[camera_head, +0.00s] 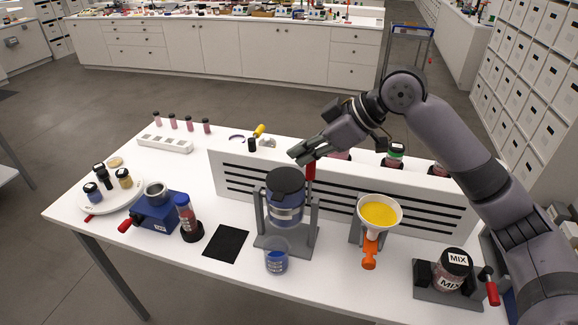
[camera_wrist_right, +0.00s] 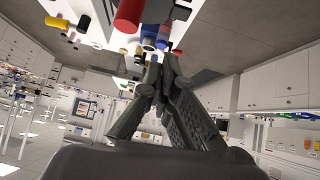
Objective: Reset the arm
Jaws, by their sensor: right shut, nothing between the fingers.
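My right arm comes in from the right in the head view. Its gripper (camera_head: 301,153) is shut and empty, held above the table just behind the black-lidded blue jar (camera_head: 285,197) in its grey stand. A red upright handle (camera_head: 311,168) stands close beside the fingers; whether they touch it, I cannot tell. In the right wrist view the closed fingers (camera_wrist_right: 154,75) point toward the tabletop, with a red cylinder (camera_wrist_right: 129,14) near them. My left gripper is not in view.
A white slotted panel (camera_head: 225,178) crosses the table behind the stand. A yellow-filled funnel (camera_head: 380,213), a MIX jar (camera_head: 455,264), a clear beaker (camera_head: 277,258) and a blue device (camera_head: 158,212) stand in front. A black mat (camera_head: 226,243) lies bare at front left.

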